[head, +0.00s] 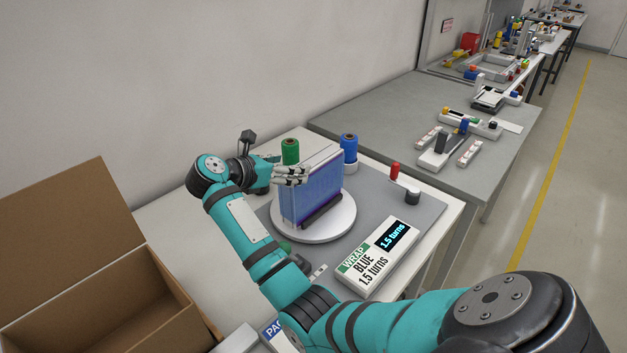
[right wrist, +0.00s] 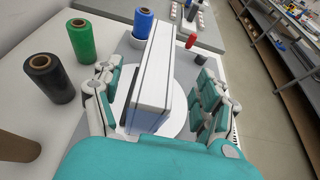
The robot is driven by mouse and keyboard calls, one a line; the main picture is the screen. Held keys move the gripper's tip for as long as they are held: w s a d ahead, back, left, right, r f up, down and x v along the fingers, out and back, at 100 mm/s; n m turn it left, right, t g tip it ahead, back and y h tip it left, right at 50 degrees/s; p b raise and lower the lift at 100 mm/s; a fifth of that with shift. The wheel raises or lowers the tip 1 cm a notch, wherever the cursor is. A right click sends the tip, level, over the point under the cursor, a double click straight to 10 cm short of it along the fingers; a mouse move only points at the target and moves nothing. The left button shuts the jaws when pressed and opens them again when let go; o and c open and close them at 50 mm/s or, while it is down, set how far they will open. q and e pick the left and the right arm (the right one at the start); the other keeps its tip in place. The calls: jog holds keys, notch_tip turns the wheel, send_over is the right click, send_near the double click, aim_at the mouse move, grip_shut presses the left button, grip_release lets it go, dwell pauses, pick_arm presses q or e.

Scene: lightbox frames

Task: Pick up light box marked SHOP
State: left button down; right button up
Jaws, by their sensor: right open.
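The light box (head: 318,190) stands upright on the round white turntable (head: 338,232), with translucent blue film around its sides. It also shows in the right wrist view as a white slab (right wrist: 153,75). No SHOP lettering is readable on the faces in view. My right gripper (head: 291,174) is at the left edge of the box in the head view. In the right wrist view the gripper (right wrist: 157,98) is open, with the fingers apart on either side of the box and gaps visible. My left gripper is out of view.
Green (head: 290,152) and blue (head: 349,148) film rolls stand behind the box; a black roll (right wrist: 48,78) shows in the wrist view. A sign (head: 377,257) reads WRAP BLUE 1.5 turns. An open cardboard box (head: 75,215) is at left. A red-topped post (head: 394,171) stands at right.

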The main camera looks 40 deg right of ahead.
aim_at(314, 160)
jog(key=x, duration=0.3)
jog(key=shift+w+p, duration=0.15)
jog(key=shift+p, duration=0.2)
jog(key=d+p, duration=0.2)
jog(key=shift+d, duration=0.4)
jog(key=shift+p+x, duration=0.5)
jog(key=shift+x, duration=0.7)
jog(key=shift+d+f, duration=0.2)
jog(key=shift+f, duration=0.2)
jog(key=shift+a, duration=0.1)
jog(key=shift+c, duration=0.4)
jog(key=shift+c, duration=1.1)
grip_shut()
jog(key=shift+r, duration=0.15)
